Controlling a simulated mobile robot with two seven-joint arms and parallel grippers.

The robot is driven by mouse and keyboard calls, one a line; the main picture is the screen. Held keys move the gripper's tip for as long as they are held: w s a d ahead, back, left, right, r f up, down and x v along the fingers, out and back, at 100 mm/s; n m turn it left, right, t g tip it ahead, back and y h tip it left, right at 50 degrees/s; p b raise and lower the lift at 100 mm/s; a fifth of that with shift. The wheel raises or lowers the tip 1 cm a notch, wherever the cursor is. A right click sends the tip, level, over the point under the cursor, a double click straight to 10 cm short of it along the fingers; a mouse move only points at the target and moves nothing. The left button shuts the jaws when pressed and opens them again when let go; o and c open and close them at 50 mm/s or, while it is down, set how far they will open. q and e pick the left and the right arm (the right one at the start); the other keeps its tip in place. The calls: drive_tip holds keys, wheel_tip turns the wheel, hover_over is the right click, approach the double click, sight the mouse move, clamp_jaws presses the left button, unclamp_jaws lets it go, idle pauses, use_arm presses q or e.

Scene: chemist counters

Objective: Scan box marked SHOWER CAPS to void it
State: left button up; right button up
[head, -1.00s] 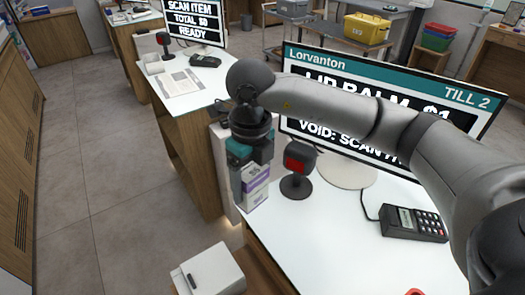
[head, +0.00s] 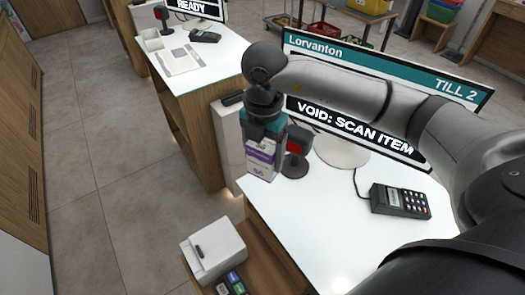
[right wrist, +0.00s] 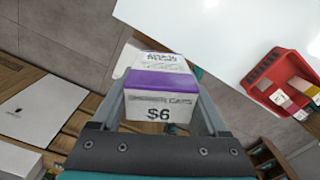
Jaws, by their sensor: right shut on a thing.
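The SHOWER CAPS box (head: 262,157) is white with a purple band. In the right wrist view the box (right wrist: 160,98) shows its name and "$6". My right gripper (head: 264,140) is shut on it and holds it upright at the counter's left edge, beside the scanner. The scanner (head: 295,155) is dark with a red face and stands on a round base. The till screen (head: 350,122) reads "VOID: SCAN ITEM", with its upper line hidden behind my right arm. My left gripper is not in view.
The white counter (head: 320,230) is mostly bare at the front. A card terminal (head: 400,200) stands at its right. A white printer (head: 213,248) is below left. A red basket with small boxes (right wrist: 283,82) shows in the right wrist view. Another till counter (head: 200,75) stands behind.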

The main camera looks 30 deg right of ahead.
drive_tip(key=w+d+f+b, duration=0.2)
drive_tip(key=d+f+b, duration=0.2)
drive_tip(key=f+b, duration=0.5)
drive_tip(key=r+p, duration=0.3)
drive_tip(key=r, duration=0.1)
drive_tip(key=a+r+p, duration=0.1)
drive_tip(key=r+p, duration=0.2)
drive_tip(key=r, duration=0.1)
drive_tip(key=s+a+r+p, duration=0.1)
drive_tip(key=r+p, duration=0.3)
drive_tip(key=shift+a+r, duration=0.15)
drive_tip(key=shift+r, duration=0.15)
drive_tip(key=s+a, duration=0.7)
drive_tip(key=a, duration=0.5)
drive_tip(key=s+a, duration=0.7)
drive_tip(key=a, duration=0.5)
drive_tip(key=shift+a, duration=0.2)
